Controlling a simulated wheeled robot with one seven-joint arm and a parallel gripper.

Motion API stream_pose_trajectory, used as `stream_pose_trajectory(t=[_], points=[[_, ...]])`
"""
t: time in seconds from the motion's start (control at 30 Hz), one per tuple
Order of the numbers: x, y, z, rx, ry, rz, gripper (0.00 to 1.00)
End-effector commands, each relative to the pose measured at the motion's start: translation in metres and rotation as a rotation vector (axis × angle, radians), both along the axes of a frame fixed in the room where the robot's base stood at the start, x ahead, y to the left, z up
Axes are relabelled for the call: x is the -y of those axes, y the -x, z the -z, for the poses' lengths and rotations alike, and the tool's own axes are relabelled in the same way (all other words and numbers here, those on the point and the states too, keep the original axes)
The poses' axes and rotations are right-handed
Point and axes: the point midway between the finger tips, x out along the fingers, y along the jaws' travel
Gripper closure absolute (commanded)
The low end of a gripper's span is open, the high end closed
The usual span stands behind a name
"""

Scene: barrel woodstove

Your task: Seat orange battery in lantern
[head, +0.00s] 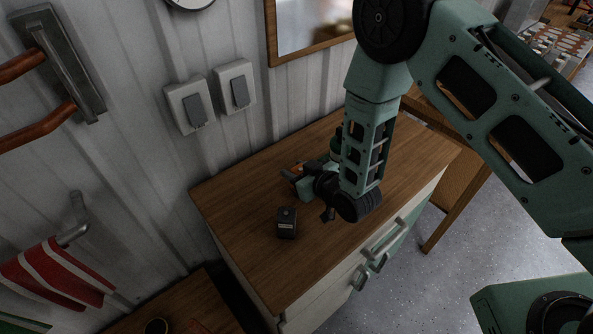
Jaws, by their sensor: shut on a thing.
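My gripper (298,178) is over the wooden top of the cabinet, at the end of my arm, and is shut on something. A small orange patch, which looks like the orange battery (297,167), shows at its fingers, mostly hidden by them. A small dark box (287,223) with a pale label stands on the top, just in front of the gripper and apart from it. I cannot tell whether this box is the lantern. A dark green shape behind my arm is largely hidden, so I cannot tell what it is.
The wooden cabinet top (240,200) is bare at its left and front. Its drawer handles (384,240) face right. A corrugated wall with two switches (193,106) stands behind. A striped red cloth (58,275) hangs at left. A lower wooden surface (185,305) lies at the bottom.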

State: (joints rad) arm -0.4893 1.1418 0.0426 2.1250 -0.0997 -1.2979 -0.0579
Motion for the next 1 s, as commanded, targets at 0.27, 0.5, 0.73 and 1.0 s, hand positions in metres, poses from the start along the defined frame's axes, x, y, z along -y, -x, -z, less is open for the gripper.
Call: stream_pose_trajectory(t=[0.27,0.5,0.73,1.0], points=[[0.000,0.000,0.012,0.001,-0.001,0.000,0.91],[0.000,0.000,0.015,0.001,-0.001,0.000,0.91],[0.000,0.000,0.014,0.000,0.000,0.000,0.42],[0.000,0.000,0.009,0.000,0.000,-0.001,0.42]])
